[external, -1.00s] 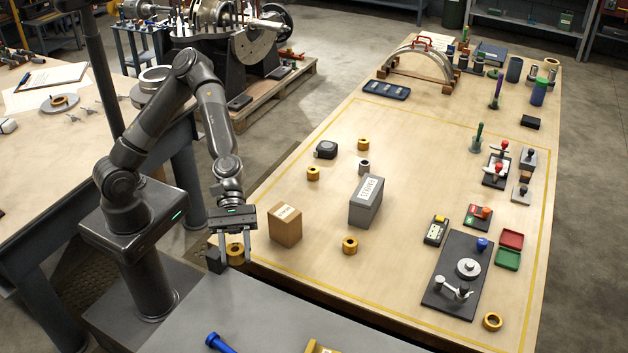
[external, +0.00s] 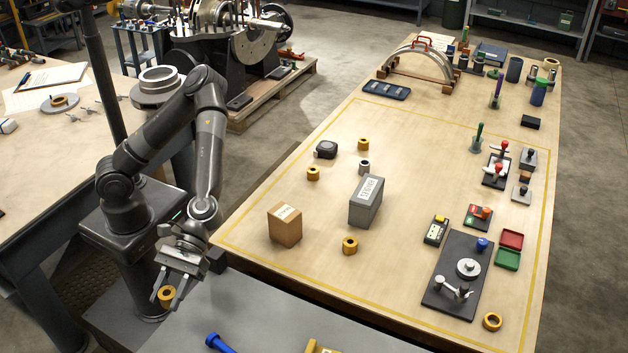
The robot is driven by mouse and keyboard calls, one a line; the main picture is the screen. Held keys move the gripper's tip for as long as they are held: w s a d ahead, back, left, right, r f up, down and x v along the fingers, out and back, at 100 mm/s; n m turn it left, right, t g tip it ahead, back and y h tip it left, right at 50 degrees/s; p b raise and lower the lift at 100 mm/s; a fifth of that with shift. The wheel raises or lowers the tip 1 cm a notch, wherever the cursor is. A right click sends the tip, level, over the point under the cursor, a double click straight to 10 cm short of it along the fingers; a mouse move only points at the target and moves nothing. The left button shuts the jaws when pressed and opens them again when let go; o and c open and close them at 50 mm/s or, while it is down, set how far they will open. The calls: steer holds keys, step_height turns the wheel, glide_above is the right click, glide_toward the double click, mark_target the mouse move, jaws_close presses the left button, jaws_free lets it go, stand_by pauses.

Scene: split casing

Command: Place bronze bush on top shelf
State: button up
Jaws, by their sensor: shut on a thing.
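My gripper (external: 167,301) is shut on a bronze bush (external: 167,293), a ring with a dark hole. It holds the bush between its two fingers, low at the left, off the table's near left corner and beside the grey surface at the front. The fingers and gripper body hide part of the bush. Other bronze bushes lie on the wooden table: one at the back (external: 363,144), one to its left (external: 313,173), one in front of the grey box (external: 350,245) and one near the right front edge (external: 492,321). Grey shelves (external: 530,25) stand far back right.
A cardboard box (external: 285,225) and a grey labelled box (external: 366,202) stand on the wooden table (external: 300,262). A small dark block (external: 215,260) sits at its near left corner. A grey surface (external: 270,315) in front carries a blue item (external: 219,343).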

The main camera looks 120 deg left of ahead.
glide_above(230, 323)
step_height(230, 323, down, 7)
steer(key=shift+f, duration=2.1)
steer(key=shift+f, duration=0.15)
steer(key=o, duration=1.2)
steer(key=shift+a+r, duration=0.2)
steer(key=v, duration=0.5)
steer(key=shift+s, duration=0.1)
steer(key=r, duration=0.7)
steer(key=shift+d, duration=0.25)
